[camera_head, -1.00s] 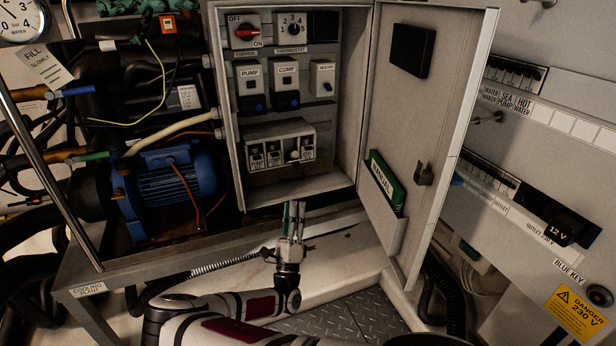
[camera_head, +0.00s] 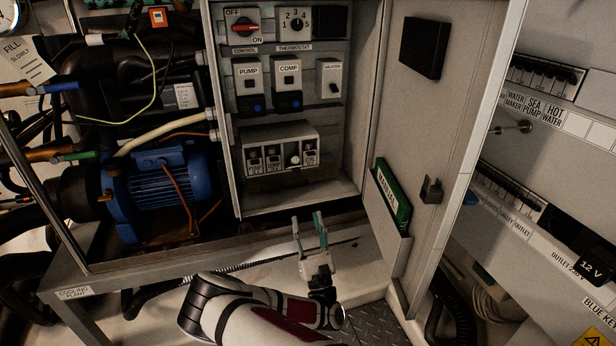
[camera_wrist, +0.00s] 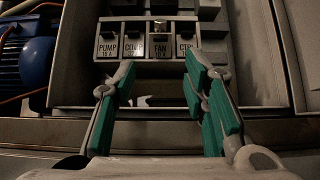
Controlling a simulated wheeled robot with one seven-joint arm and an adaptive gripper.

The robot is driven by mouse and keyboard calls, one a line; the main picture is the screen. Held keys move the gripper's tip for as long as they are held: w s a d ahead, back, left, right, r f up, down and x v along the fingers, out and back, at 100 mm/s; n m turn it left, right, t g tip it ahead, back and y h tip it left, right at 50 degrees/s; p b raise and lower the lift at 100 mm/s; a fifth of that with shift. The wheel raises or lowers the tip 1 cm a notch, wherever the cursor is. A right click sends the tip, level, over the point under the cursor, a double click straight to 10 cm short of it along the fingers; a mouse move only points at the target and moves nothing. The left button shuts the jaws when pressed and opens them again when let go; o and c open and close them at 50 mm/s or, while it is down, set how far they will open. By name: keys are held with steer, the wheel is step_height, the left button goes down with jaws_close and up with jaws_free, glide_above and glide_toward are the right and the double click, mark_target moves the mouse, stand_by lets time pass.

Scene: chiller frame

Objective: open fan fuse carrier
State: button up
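The fan fuse carrier (camera_head: 295,158) is third from the left in a row of fuse carriers low in the open control box. In the wrist view the carrier labelled FAN (camera_wrist: 161,45) is upper centre, with a bright round knob on it. My gripper (camera_head: 309,226) is below and in front of the box, fingers pointing up toward the row. In the wrist view its green-padded fingers (camera_wrist: 160,88) are spread wide and empty. The fan carrier lies beyond the gap between them, apart from both.
The pump carrier (camera_wrist: 108,45), compressor carrier (camera_wrist: 134,45) and control carrier (camera_wrist: 186,45) flank it closely. The box door (camera_head: 440,130) stands open on the right, with a green manual (camera_head: 393,192) in its pocket. A blue motor (camera_head: 165,185) is left.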

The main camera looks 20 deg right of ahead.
mark_target(294, 165)
steer(key=b+x, duration=0.3)
steer(key=x, duration=1)
steer(key=shift+c, duration=0.2)
steer(key=c, duration=0.8)
